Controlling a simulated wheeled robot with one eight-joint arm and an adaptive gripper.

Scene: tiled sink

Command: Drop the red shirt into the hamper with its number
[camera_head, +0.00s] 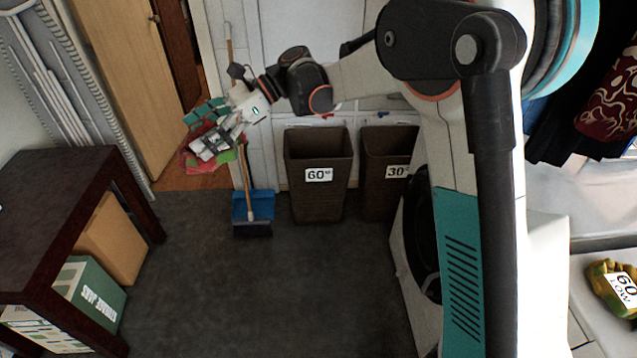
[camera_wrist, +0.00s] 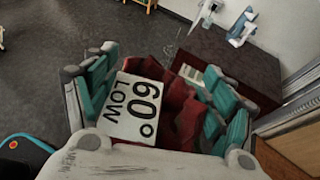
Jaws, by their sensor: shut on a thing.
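My gripper (camera_head: 208,130) is shut on the red shirt (camera_head: 198,160), held up at the upper left, left of the hampers and above the floor. In the wrist view the dark red shirt (camera_wrist: 183,100) sits between the teal-padded fingers (camera_wrist: 160,95), with a white tag reading "60° LOW" (camera_wrist: 132,108) on it. A dark brown woven hamper labelled 60° (camera_head: 318,207) stands on the floor against the white wall. A second hamper labelled 30° (camera_head: 377,196) stands to its right, partly hidden by my arm.
A broom with a blue head (camera_head: 253,208) stands just left of the 60° hamper. A dark table (camera_head: 50,195) with boxes beneath is at the left. A yellow-green bundle tagged "60 LOW" (camera_head: 610,268) lies on the right counter. The middle floor is clear.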

